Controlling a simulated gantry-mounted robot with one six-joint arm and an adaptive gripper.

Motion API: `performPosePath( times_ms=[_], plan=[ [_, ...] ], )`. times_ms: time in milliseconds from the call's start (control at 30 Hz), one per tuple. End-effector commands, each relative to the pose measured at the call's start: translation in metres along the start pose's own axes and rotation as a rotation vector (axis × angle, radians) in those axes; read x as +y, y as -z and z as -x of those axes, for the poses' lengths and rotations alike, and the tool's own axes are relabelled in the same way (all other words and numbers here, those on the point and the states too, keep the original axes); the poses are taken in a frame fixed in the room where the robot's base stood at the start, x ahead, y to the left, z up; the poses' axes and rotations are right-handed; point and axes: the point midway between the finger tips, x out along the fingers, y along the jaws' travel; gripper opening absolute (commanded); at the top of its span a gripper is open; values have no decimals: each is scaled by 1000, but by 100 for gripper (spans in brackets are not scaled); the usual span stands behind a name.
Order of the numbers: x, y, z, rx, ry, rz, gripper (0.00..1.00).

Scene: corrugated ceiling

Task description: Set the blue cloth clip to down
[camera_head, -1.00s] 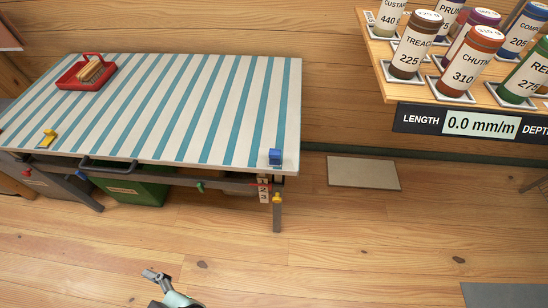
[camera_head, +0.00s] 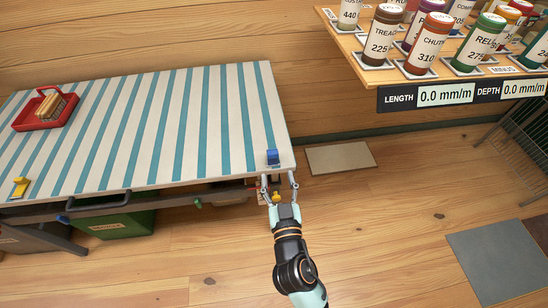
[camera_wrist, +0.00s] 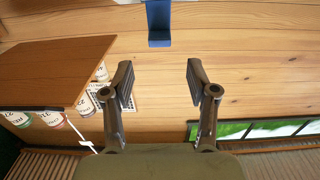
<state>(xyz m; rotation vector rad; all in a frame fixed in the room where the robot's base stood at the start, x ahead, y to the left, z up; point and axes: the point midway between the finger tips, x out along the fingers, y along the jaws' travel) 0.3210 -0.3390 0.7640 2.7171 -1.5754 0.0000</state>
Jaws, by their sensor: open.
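The blue cloth clip (camera_head: 272,157) sits at the front right corner of the table with the blue-and-white striped cloth (camera_head: 180,130). It also shows at the top middle of the wrist view (camera_wrist: 159,22), beyond my fingertips and centred between them. My gripper (camera_head: 279,182) is just in front of the table edge, below the clip in the head view. Its two fingers are spread apart with nothing between them, and it is apart from the clip. The wrist view also shows the open fingers (camera_wrist: 158,80).
A yellow clip (camera_head: 20,187) is at the cloth's front left. A red tray (camera_head: 62,119) stands at the back left. A shelf of labelled jars (camera_head: 372,72) hangs at the upper right. A green bin (camera_head: 118,224) is under the table. A grey mat (camera_head: 500,258) lies on the floor.

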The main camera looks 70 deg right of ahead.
Motion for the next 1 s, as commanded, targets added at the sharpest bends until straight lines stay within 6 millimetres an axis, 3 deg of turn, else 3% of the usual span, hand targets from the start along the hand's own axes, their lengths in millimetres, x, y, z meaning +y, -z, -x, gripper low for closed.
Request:
performPosePath(
  times_ms=[400,767,1000],
  plan=[
    [0,0,-67,-1,-1,-1,58],
    [-1,0,-76,-1,2,0,58],
    [-1,0,-76,-1,1,-1,18]
  ],
)
